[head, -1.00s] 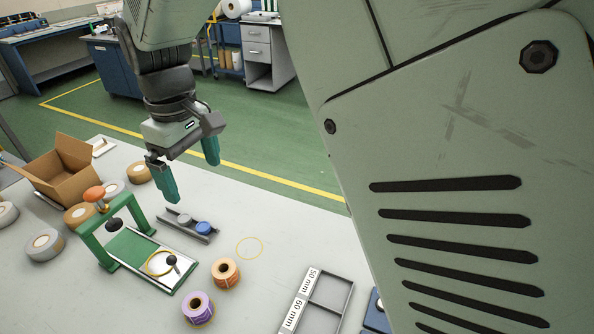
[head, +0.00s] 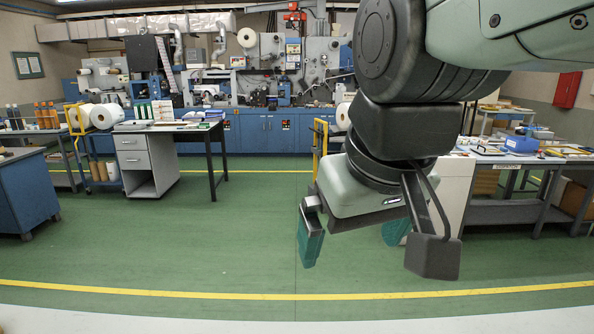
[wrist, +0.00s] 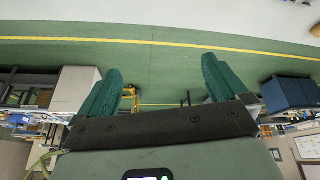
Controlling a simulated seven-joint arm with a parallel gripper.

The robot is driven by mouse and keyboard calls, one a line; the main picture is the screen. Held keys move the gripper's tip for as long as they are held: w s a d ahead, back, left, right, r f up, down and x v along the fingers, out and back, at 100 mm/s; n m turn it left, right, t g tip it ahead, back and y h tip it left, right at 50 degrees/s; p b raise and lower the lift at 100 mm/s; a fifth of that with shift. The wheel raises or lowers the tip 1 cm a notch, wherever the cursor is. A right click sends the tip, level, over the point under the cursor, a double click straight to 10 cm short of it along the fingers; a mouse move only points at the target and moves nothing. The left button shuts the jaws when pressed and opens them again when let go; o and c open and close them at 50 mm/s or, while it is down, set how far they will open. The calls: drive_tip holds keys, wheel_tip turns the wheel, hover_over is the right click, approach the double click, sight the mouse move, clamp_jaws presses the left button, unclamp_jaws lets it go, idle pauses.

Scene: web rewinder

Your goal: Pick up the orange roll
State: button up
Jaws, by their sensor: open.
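In the wrist view my gripper (wrist: 162,66) also shows open and empty, with green floor beyond the fingertips. Part of the right finger is hidden behind the wrist housing in the head view.
A strip of pale tabletop (head: 300,320) shows along the bottom of the head view. Beyond it lie green floor (head: 200,250) with a yellow line, a grey-drawered desk (head: 148,165), blue cabinets (head: 255,134) and a workbench at right (head: 512,203).

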drive_tip(key=s+d+m, duration=0.1)
drive_tip(key=s+d+f+m, duration=0.1)
drive_tip(key=s+d, duration=0.1)
drive_tip(key=s+d+f+m+t, duration=0.1)
drive_tip(key=s+d, duration=0.1)
drive_tip(key=shift+s+h, duration=0.1)
drive_tip(key=shift+h, duration=0.3)
drive_tip(key=shift+c, duration=0.9)
drive_tip(key=shift+a, duration=0.1)
